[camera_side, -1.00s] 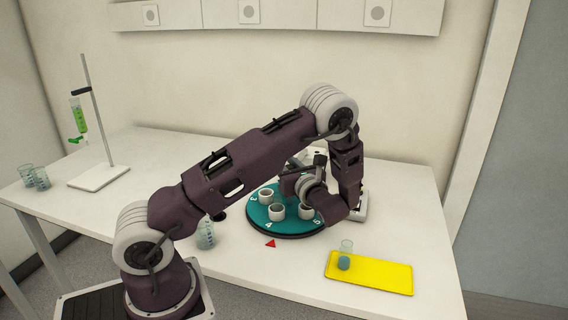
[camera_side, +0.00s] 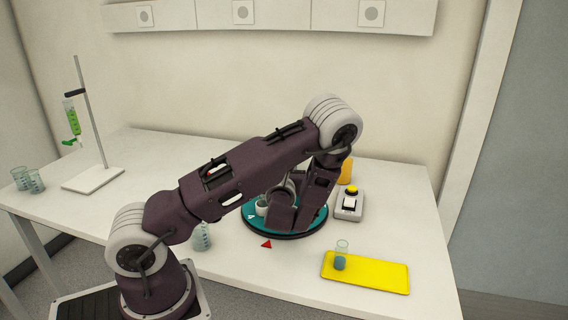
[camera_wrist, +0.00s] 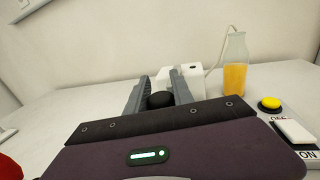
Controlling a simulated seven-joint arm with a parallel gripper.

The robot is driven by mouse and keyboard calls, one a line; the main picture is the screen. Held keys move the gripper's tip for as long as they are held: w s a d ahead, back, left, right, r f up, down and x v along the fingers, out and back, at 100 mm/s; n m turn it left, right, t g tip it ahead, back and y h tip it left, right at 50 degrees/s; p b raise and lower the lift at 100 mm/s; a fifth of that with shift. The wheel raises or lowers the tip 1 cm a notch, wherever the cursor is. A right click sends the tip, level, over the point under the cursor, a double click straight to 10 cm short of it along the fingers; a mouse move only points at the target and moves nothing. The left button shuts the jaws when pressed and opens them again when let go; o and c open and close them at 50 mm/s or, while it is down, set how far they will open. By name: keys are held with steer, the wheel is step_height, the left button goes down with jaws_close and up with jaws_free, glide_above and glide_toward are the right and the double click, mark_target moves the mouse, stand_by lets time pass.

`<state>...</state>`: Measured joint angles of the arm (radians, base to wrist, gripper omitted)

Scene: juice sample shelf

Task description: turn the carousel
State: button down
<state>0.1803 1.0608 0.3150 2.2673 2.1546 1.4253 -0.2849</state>
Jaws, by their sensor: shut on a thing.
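The teal carousel (camera_side: 318,224) is a round disc on the table in the side view, partly hidden by my arm. A white cup (camera_side: 262,207) shows on its left part; other places on it are hidden. My gripper (camera_wrist: 160,99) is shut on a black knob (camera_wrist: 160,100), seen between the two grey fingers in the wrist view. In the side view my wrist is over the carousel and the fingers are hidden. A red triangle (camera_side: 266,244) lies on the table at the carousel's front edge.
A switch box (camera_side: 348,205) with a yellow button and a bottle of orange juice (camera_wrist: 235,78) stand behind right. A yellow tray (camera_side: 380,275) holds a small beaker (camera_side: 341,256). Another beaker (camera_side: 202,238) stands left of the carousel. A burette stand (camera_side: 95,178) is far left.

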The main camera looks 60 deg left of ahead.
steer(key=shift+w+d+m+t+h, duration=0.15)
steer(key=shift+m+t+h, duration=0.65)
steer(key=shift+t+h, duration=0.1)
steer(key=shift+w+d+m+t+h, duration=0.1)
steer(key=shift+d+m+t+h, duration=0.05)
steer(key=shift+m+t+h, duration=0.7)
steer(key=shift+w+d+m+t+h, duration=0.15)
steer(key=shift+m+t+h, duration=0.6)
steer(key=shift+t+h, duration=0.15)
steer(key=shift+w+d+m+t+h, duration=0.1)
steer(key=shift+m+t+h, duration=0.35)
steer(key=shift+m+h, duration=0.1)
steer(key=c, duration=1.1)
jaws_free()
steer(key=shift+n, duration=0.25)
